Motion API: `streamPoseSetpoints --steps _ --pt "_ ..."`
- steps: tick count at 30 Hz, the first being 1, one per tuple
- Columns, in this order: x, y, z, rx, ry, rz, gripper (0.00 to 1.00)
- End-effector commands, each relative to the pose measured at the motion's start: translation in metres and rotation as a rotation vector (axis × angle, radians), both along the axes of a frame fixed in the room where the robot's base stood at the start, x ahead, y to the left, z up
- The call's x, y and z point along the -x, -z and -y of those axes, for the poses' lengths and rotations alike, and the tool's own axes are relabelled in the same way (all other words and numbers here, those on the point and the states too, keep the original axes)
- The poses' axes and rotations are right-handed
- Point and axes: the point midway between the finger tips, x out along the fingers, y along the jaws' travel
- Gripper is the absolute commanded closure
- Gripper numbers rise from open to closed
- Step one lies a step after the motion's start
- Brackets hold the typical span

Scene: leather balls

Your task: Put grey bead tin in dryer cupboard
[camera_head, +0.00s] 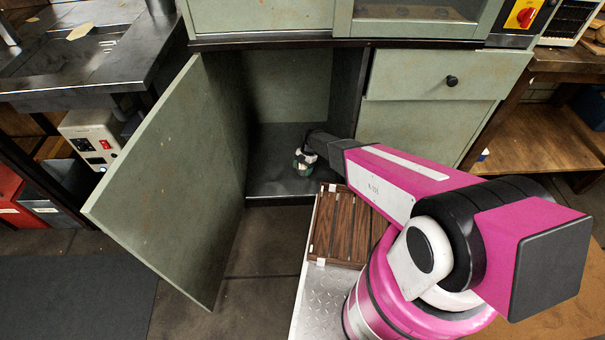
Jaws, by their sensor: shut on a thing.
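The dryer cupboard (287,88) is the open pale green compartment in the middle, with a dark floor. Its door (170,180) stands wide open to the left. My gripper (307,154) reaches into the opening from the right, low and near the front of the cupboard floor. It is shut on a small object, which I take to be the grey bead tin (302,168). The tin shows dark greenish and whitish patches, and the gripper partly hides it. I cannot tell whether the tin touches the cupboard floor (270,185).
A slatted dark wooden crate (343,228) sits on my metal deck below the opening. A closed drawer (440,75) and panel lie right of the cupboard. A steel sink bench (80,60) is at left. The cupboard floor behind the gripper looks clear.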

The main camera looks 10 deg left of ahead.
Motion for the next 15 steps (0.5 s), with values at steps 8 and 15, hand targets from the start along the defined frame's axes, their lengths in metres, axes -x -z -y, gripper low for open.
streamPoseSetpoints --steps 8,15 --pt "-0.002 0.030 -0.001 0.000 0.000 0.000 0.60" --pt "0.000 0.040 0.000 0.000 0.001 0.000 0.60"
